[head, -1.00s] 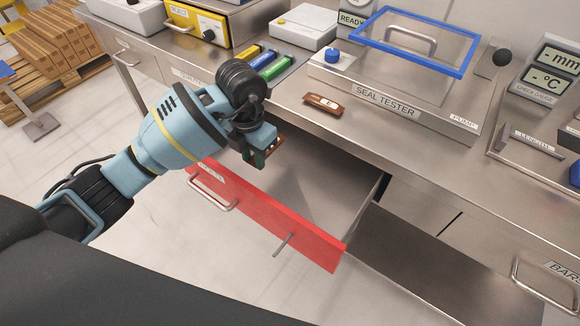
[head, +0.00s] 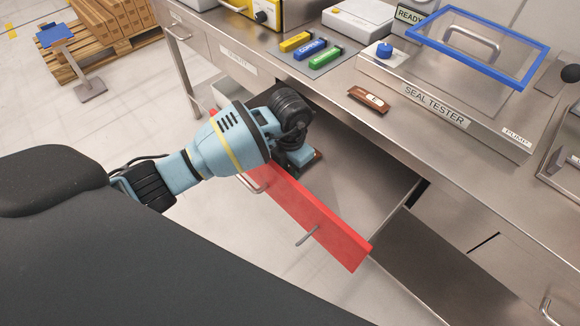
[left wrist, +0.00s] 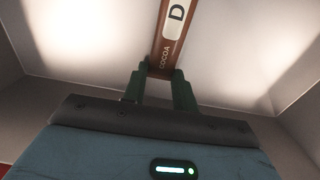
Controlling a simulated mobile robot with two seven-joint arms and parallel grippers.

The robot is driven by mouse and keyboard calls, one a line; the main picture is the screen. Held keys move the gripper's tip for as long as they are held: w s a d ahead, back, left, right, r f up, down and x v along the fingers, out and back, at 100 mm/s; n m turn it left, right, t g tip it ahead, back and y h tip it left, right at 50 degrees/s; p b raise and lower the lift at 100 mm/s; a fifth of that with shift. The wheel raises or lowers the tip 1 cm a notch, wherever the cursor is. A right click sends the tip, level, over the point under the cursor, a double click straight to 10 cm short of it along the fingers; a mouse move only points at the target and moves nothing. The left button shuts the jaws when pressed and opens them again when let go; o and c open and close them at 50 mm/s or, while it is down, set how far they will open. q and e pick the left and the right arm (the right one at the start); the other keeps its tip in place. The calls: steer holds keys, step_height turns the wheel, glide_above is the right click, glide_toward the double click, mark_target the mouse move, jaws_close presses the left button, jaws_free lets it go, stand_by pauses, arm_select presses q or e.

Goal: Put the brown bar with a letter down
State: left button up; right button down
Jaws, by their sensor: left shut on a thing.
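My left gripper (head: 300,170) is low in the open red-fronted drawer (head: 345,197). In the left wrist view its green fingers (left wrist: 162,88) are shut on one end of a brown bar (left wrist: 173,42), which carries a white label with the letter D and the word COCOA. In the head view only a small part of this bar (head: 318,155) shows beside the gripper. Whether the bar touches the drawer floor I cannot tell. A second brown bar (head: 368,100), with a letter label that looks like E, lies on the steel counter. My right gripper is not in view.
The drawer floor is bare around the gripper. The seal tester (head: 440,90) with its blue-framed lid stands on the counter behind. Yellow, blue and green bars (head: 310,48) lie on a grey mat. A pallet of boxes (head: 105,35) is at the far left.

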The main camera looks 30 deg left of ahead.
arm_select(q)
steer(key=shift+f, duration=0.3)
steer(key=o, duration=1)
steer(key=shift+o, duration=0.2)
steer(key=shift+r, duration=0.1)
steer(key=shift+r, duration=0.35)
step_height(320, 180, up, 12)
steer(key=p, duration=0.1)
steer(key=shift+f, duration=0.25)
